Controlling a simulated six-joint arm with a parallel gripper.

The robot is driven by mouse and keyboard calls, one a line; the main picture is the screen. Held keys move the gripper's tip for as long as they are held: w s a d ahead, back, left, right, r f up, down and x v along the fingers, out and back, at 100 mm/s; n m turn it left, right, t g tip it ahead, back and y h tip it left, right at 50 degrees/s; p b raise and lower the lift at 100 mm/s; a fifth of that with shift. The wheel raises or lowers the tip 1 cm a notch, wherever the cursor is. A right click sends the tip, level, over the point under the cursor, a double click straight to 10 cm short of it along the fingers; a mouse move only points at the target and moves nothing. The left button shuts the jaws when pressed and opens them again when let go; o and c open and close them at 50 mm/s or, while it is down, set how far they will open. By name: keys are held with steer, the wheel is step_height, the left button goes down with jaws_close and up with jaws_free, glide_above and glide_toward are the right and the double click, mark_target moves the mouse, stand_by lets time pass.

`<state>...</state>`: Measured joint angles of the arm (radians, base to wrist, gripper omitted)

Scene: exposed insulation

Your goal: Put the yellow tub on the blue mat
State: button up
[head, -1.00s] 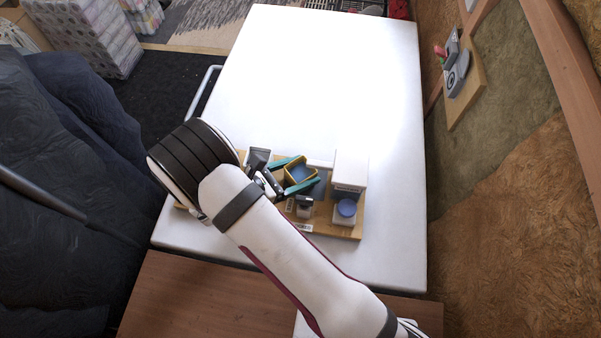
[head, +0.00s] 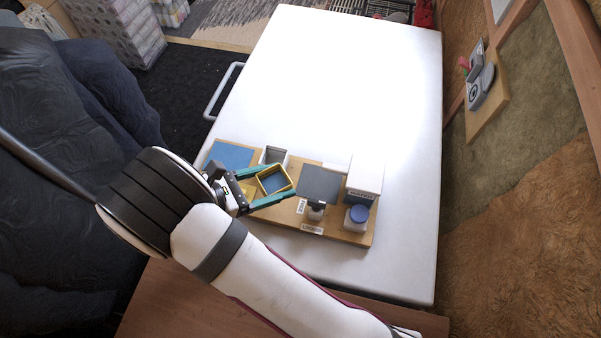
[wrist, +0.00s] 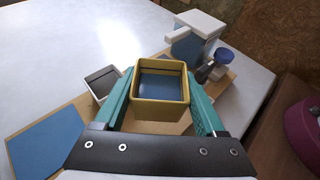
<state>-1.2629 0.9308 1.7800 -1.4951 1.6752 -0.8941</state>
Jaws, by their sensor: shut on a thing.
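The yellow tub (head: 288,189) is a square, open-topped box with a blue inside. My gripper (head: 279,186) is shut on it, with one teal finger along each side. The tub also shows in the wrist view (wrist: 161,115), upright between the fingers (wrist: 160,104), apparently above the wooden board. The blue mat (head: 230,154) lies flat at the left end of the board, and is bare where it shows. In the wrist view the mat (wrist: 47,144) is at lower left, to the left of the tub and apart from it.
The wooden board (head: 346,233) also bears a grey open box (head: 274,155), a dark grey square (head: 319,184), a white machine (head: 365,174) and a blue-lidded jar (head: 358,214). A yellow patch (head: 248,190) lies near my gripper. The white table (head: 350,80) behind is clear.

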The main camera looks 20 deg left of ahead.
mark_target(259, 185)
steer(key=v, duration=0.3)
steer(key=shift+s+a+r, duration=0.1)
steer(key=shift+a+r, duration=0.05)
steer(key=shift+r, duration=0.1)
steer(key=w+a+r+n+t+y, duration=0.1)
steer(key=w+r+n+t+y, duration=0.1)
steer(key=w+n+y, duration=0.4)
steer(key=w+a+r+n+t+y, duration=0.1)
steer(key=w+r+n+t+y, duration=0.15)
steer(key=w, duration=0.45)
steer(key=shift+n+g+y, duration=0.25)
steer(key=shift+g+y, duration=0.1)
steer(key=shift+y, duration=0.2)
steer(key=s+a+f, duration=0.1)
steer(key=a+f, duration=0.1)
steer(key=a, duration=0.1)
steer(key=s+a+f, duration=0.1)
steer(key=a+f, duration=0.2)
steer(key=a, duration=0.1)
steer(key=s+a+f, duration=0.1)
steer(key=a+f, duration=0.1)
steer(key=a, duration=0.1)
steer(key=shift+s+a+f, duration=0.15)
steer(key=shift+a+f, duration=0.25)
step_height(259, 185, down, 3)
steer(key=shift+a+f, duration=0.1)
steer(key=shift+f, duration=0.35)
